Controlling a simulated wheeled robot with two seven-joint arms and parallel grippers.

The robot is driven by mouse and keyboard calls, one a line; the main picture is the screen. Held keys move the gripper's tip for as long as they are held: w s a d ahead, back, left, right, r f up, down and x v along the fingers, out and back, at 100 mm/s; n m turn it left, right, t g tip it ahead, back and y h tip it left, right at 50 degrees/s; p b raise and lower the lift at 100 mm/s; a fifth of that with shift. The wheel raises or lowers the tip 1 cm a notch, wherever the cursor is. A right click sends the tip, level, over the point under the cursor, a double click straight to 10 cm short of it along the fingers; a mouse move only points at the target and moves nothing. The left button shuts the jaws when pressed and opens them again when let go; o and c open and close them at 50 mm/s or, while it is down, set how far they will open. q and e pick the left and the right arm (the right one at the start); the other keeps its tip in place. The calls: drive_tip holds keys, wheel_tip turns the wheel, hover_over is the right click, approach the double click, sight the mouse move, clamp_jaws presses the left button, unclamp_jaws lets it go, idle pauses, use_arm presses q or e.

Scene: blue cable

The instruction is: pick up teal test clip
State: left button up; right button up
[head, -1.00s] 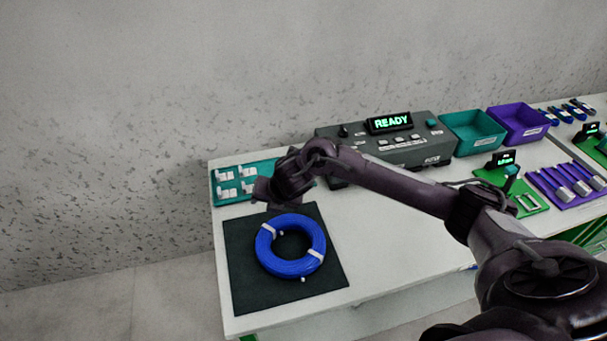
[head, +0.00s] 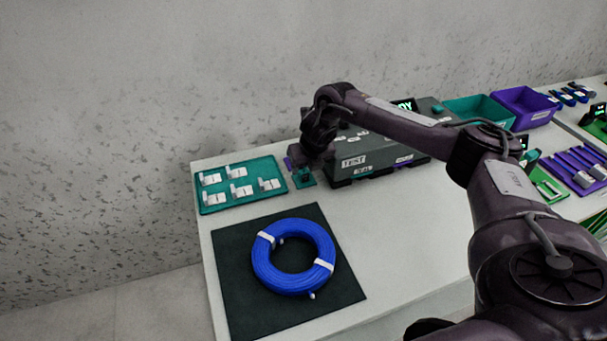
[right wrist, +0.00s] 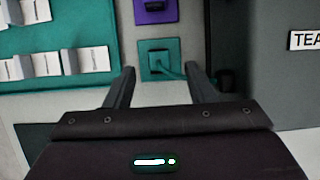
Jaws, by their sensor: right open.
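The teal test clip (right wrist: 156,59) shows in the right wrist view as a dark piece on a teal square pad, with a teal lead running right from it. In the head view only its teal patch (head: 304,179) shows, beside the tester's left end, partly hidden by my right gripper. My right gripper (right wrist: 161,78) is open and empty, its two fingers on either side of the clip's lower part in the picture. I cannot tell the height gap. In the head view the right gripper (head: 303,163) hangs over that spot. My left gripper is not in view.
A purple pad (right wrist: 155,12) with a dark clip lies just beyond. The grey tester (head: 375,158) stands close on the right. A teal tray (head: 213,197) with white connectors lies left. The blue cable coil (head: 262,262) lies on a dark mat (head: 235,305) in front.

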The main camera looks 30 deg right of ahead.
sight(304, 172)
drive_tip(key=x, duration=0.2)
drive_tip(key=shift+w+f, duration=0.15)
drive_tip(key=shift+f, duration=0.2)
drive_tip(key=shift+w+f, duration=0.15)
drive_tip(key=shift+f, duration=0.1)
drive_tip(key=c, duration=1)
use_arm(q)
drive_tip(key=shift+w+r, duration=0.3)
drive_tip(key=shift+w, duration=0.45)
use_arm(e)
drive_tip(key=shift+c, duration=0.2)
